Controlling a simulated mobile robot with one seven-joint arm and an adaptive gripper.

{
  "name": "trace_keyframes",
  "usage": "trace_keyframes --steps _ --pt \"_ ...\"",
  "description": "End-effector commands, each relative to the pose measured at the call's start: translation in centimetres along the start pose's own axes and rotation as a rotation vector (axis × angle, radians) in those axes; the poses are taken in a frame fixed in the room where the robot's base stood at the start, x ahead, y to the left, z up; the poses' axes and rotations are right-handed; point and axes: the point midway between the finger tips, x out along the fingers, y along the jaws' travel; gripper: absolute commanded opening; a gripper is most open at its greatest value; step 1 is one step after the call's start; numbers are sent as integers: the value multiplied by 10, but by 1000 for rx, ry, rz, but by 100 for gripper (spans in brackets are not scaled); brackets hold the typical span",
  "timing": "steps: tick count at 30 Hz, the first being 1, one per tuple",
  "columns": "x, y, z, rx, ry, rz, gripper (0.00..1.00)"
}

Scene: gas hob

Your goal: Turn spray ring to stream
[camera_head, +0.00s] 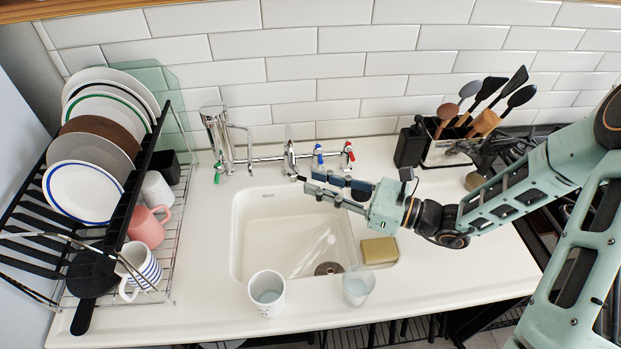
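A chrome tap (290,158) stands on the wall side of the white sink (238,232). It has a blue lever (318,153) and a red lever (349,151) to the right of its spout. The spray ring is too small to make out, and its setting cannot be told. My gripper (311,182) reaches in from the right over the sink's back part. Its two fingers point left and are apart, with nothing seen between them. The fingertips are close to the lower end of the spout; I cannot tell whether they touch it.
A dish rack (172,262) with plates and mugs stands at the left. A chrome fixture (222,140) stands behind the sink. A white cup (267,293) and a glass (357,287) stand at the sink's front edge, near a yellow sponge (379,251). A utensil holder (447,152) stands at the right.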

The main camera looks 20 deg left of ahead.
Motion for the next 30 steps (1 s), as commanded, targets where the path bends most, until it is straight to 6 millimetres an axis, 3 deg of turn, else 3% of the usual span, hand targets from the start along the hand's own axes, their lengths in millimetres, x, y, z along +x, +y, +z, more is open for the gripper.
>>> trace_keyframes --steps 6,15,22,30 --pt "22 0 0 -1 0 1 22" --pt "24 0 0 -2 1 0 22" --pt "24 0 0 -2 1 0 0" --pt "24 0 0 -2 1 -1 0"
